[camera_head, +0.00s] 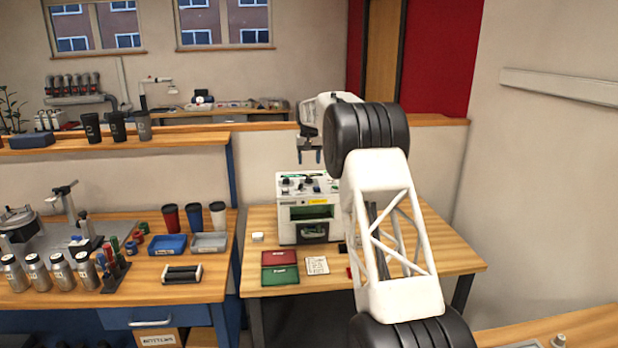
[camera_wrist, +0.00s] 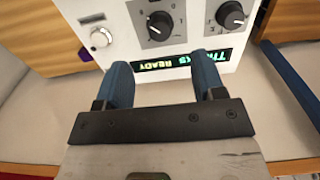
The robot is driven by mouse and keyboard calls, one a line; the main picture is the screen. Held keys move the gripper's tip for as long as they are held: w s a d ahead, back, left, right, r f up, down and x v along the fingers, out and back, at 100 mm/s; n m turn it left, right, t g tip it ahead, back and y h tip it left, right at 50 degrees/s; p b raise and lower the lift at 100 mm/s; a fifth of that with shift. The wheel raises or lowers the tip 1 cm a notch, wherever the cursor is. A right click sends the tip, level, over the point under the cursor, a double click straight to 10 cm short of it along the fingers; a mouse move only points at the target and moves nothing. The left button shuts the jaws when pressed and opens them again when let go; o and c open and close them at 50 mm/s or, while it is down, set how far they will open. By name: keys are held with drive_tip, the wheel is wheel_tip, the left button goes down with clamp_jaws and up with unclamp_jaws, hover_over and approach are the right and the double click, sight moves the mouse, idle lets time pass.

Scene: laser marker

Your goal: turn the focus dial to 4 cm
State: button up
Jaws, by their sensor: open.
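The laser marker (camera_head: 290,224) is a white boxy machine on the wooden table in the head view, with controls along its top. In the wrist view its panel shows two black dials, a left dial (camera_wrist: 160,26) and a right dial (camera_wrist: 231,15). Their labels are too small to read, so I cannot tell which is the focus dial or where it points. A green-lit display (camera_wrist: 180,62) includes the word READY. My gripper (camera_head: 309,156) is above the machine, open and empty. Its two blue fingers (camera_wrist: 163,76) are apart and touch neither dial.
A silver round button (camera_wrist: 101,38) sits left of the dials. Red (camera_head: 280,257) and green (camera_head: 281,275) trays and a white card (camera_head: 317,265) lie in front of the machine. A low partition runs behind it. The table's right side looks mostly clear.

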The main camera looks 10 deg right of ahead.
sight(309, 177)
drive_tip(key=shift+f, duration=3.75)
drive_tip(key=c, duration=0.9)
